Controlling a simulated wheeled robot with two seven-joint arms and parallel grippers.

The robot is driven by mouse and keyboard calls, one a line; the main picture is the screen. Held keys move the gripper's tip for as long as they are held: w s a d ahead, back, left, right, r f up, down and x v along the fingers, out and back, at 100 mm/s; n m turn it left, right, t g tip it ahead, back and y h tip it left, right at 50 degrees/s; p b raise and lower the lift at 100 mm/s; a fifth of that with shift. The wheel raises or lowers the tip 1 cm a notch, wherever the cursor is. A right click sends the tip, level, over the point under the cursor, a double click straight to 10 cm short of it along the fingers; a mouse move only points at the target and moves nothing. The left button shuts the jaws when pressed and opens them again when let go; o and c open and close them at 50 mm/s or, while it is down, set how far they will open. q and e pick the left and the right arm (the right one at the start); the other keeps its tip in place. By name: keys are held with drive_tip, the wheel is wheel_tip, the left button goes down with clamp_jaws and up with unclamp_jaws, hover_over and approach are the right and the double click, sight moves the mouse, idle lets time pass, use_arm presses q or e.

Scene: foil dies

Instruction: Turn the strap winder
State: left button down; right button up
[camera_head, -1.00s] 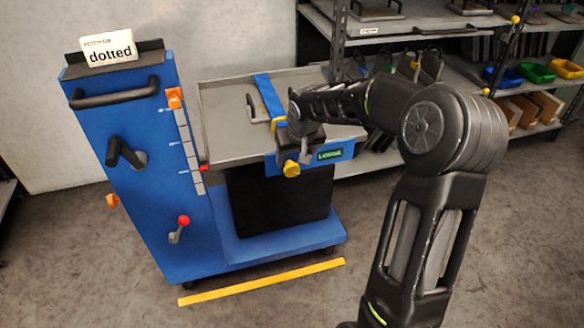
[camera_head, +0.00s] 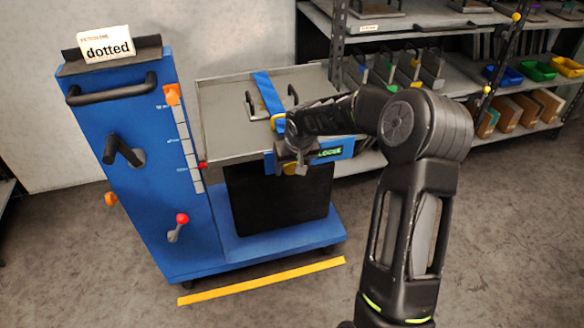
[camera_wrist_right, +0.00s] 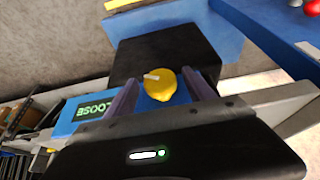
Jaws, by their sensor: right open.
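The strap winder's yellow knob (camera_wrist_right: 160,84) sits on the front of the cart's tray. In the right wrist view it shows between the two fingers of my right gripper (camera_wrist_right: 163,92), which is open; I cannot tell whether they touch it. In the head view my right gripper (camera_head: 298,162) is at the tray's front edge and mostly covers the knob. A blue strap (camera_head: 268,93) runs over the die on the tray. A small display (camera_head: 329,153) beside the winder has green letters; it reads LOOSE in the right wrist view (camera_wrist_right: 92,107). My left gripper is out of view.
The blue cart panel (camera_head: 140,200) at left carries a black crank (camera_head: 122,150) and a red-knobbed lever (camera_head: 180,226). The grey tray (camera_head: 222,120) has raised rims. Shelving (camera_head: 460,95) with bins stands behind at right. A yellow floor line (camera_head: 262,280) lies in front.

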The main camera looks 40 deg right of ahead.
drive_tip(key=shift+w+f, duration=0.1)
drive_tip(key=shift+f, duration=0.1)
drive_tip(key=c, duration=1.3)
